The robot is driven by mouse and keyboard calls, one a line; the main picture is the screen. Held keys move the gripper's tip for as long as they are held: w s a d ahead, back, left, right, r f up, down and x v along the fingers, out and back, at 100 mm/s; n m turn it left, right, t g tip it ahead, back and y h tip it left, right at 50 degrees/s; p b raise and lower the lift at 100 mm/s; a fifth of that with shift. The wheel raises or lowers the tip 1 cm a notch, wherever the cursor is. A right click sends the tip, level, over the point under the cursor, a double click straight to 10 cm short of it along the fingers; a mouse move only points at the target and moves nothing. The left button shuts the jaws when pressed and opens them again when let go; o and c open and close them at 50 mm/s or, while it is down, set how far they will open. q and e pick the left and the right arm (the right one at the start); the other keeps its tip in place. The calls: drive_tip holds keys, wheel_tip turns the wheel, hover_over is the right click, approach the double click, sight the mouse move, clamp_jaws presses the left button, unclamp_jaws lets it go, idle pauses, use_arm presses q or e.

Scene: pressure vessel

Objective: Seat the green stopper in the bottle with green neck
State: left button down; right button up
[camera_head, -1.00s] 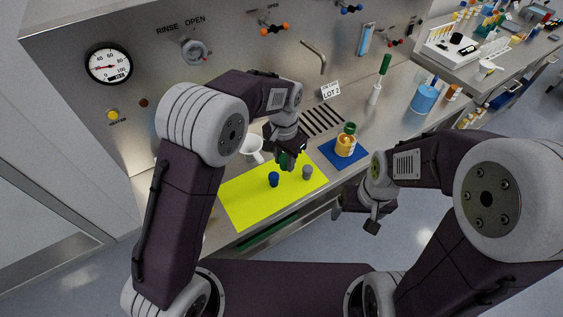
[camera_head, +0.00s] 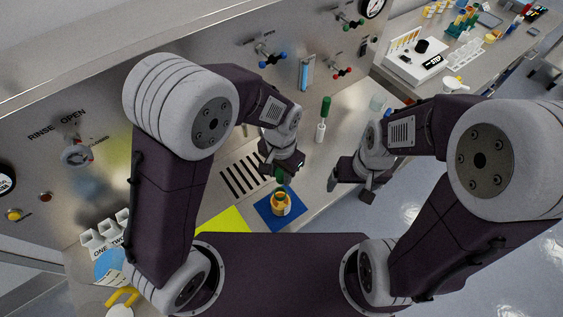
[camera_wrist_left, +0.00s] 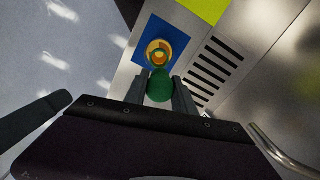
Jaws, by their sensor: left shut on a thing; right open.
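My left gripper (camera_head: 281,170) is shut on the green stopper (camera_head: 279,176), just behind and above the bottle with green neck (camera_head: 281,205). The amber bottle stands upright on a blue mat (camera_head: 264,207). In the left wrist view, the stopper (camera_wrist_left: 160,86) is between the two fingers (camera_wrist_left: 160,92), and the bottle's round mouth (camera_wrist_left: 159,53) lies just beyond it. The stopper looks apart from the mouth and slightly off its centre. The exact height gap is hard to tell. My right gripper (camera_head: 350,186) is open and empty, to the right of the bottle.
A slotted drain (camera_head: 242,177) lies left of the left gripper. A yellow mat (camera_head: 222,221) is partly hidden by my body. The panel with valves (camera_head: 268,55) rises at the back. The bench's front edge is close to the bottle.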

sight(280, 183)
use_arm(q)
drive_tip(key=shift+s+a+r, duration=0.35)
drive_tip(key=shift+s+r, duration=0.4)
drive_tip(key=shift+s, duration=0.2)
drive_tip(key=shift+w+d+f, duration=0.2)
drive_tip(key=shift+w+d, duration=0.1)
drive_tip(key=shift+w, duration=0.25)
drive_tip(key=shift+f, duration=0.5)
drive_tip(key=f+b, duration=0.3)
drive_tip(key=shift+s+a+f, duration=0.2)
drive_tip(key=shift+s+f, duration=0.05)
drive_tip(key=shift+f, duration=0.15)
drive_tip(key=shift+w+d+f+b, duration=0.15)
drive_tip(key=shift+w+f+b, duration=0.05)
drive_tip(key=shift+f+b, duration=0.3)
drive_tip(key=shift+s, duration=0.1)
use_arm(e)
drive_tip(key=f, duration=0.2)
drive_tip(key=s+f, duration=0.1)
drive_tip(key=shift+a, duration=0.35)
use_arm(q)
drive_tip(key=shift+s, duration=0.1)
use_arm(e)
drive_tip(key=shift+s, duration=0.1)
